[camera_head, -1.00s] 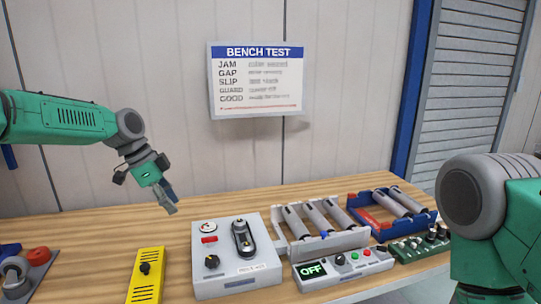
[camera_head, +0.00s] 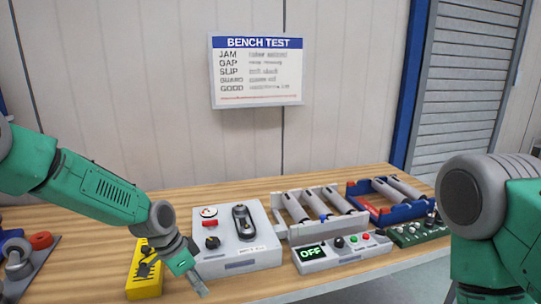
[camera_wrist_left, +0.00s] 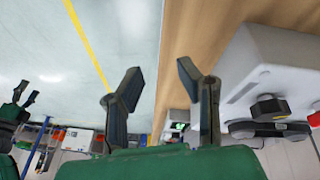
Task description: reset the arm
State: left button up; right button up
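My left arm comes in from the left in the head view. Its gripper (camera_head: 198,284) hangs low at the front edge of the bench, just in front of the grey control box (camera_head: 240,262) and right of the yellow box (camera_head: 143,282). In the left wrist view the two dark fingers of my left gripper (camera_wrist_left: 157,75) are spread apart with nothing between them. My right arm (camera_head: 478,215) stands at the right in the head view, its gripper out of that view. A green gripper with two dark, parted fingers, my right one (camera_wrist_left: 27,94), shows small at the left wrist view's left edge.
The wooden bench (camera_head: 90,230) holds a roller unit (camera_head: 318,236), a panel reading OFF (camera_head: 342,252), a blue tray of rollers (camera_head: 385,215) and a green board (camera_head: 415,236). Red and blue parts (camera_head: 22,255) lie at the far left. A sign (camera_head: 257,70) hangs behind.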

pick_arm(q)
jog(key=s+a+f+n+y+b, duration=0.1)
jog(key=s+f+n+b, duration=0.45)
jog(key=s+f, duration=1.4)
jog(key=s+a+f+n+y+b, duration=0.1)
jog(key=s+a+f+n+b, duration=0.1)
jog(key=s+a, duration=0.3)
jog(key=s+a+f+n+y+b, duration=0.2)
jog(key=s+a+f+n, duration=0.1)
jog(key=s, duration=0.9)
jog(key=shift+s+a+f+b, duration=0.15)
jog(key=shift+s+a+b, duration=0.2)
jog(key=shift+a, duration=0.55)
